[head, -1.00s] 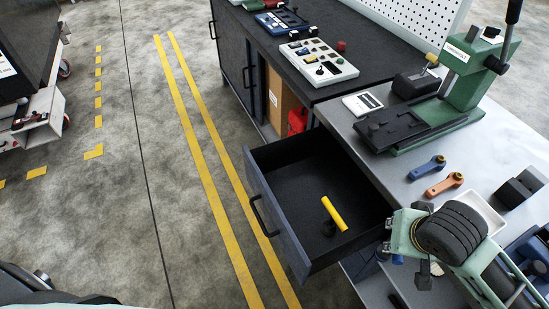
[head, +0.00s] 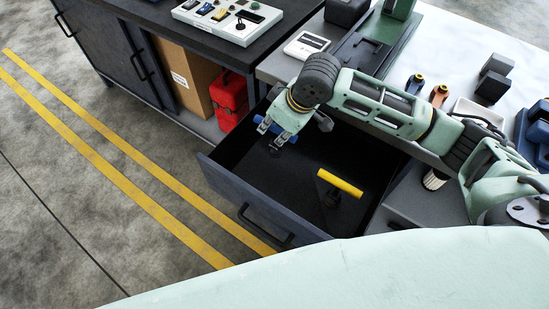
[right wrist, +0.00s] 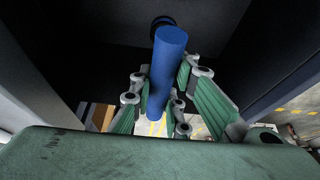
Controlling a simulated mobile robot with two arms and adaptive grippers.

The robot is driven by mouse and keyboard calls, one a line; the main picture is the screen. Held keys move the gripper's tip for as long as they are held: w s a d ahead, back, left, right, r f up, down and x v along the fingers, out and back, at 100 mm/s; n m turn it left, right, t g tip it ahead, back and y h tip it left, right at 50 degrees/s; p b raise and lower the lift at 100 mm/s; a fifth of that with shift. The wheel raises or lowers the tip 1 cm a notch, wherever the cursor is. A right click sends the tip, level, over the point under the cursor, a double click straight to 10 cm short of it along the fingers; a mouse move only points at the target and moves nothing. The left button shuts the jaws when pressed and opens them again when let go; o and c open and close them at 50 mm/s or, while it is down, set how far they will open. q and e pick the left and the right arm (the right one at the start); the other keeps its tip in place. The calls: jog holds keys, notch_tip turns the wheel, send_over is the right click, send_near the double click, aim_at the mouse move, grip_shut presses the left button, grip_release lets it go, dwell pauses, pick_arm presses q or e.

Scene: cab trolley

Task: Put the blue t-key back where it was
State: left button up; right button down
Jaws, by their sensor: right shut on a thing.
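My right gripper (head: 272,131) is shut on the blue t-key (head: 264,124), over the back left part of the open drawer (head: 262,208). In the right wrist view, the blue handle (right wrist: 167,72) lies between the fingers, and a dark round end (right wrist: 162,22) shows beyond it. In the head view the gripper hides most of the key, and I cannot tell whether it touches the drawer floor. A yellow t-key (head: 340,183) stands in the drawer, to the right of my gripper. My left gripper is not in view.
A red case (head: 230,97) and a cardboard box (head: 184,78) stand on the shelf left of the drawer. The drawer walls surround my gripper.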

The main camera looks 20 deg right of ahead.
aim_at(275, 148)
notch_tip(275, 148, down, 8)
jog(key=shift+r, duration=0.2)
jog(key=shift+a+f, duration=0.1)
jog(key=c, duration=1.7)
grip_release()
jog(key=shift+o, duration=0.2)
jog(key=v, duration=1.2)
jog(key=shift+p, duration=0.3)
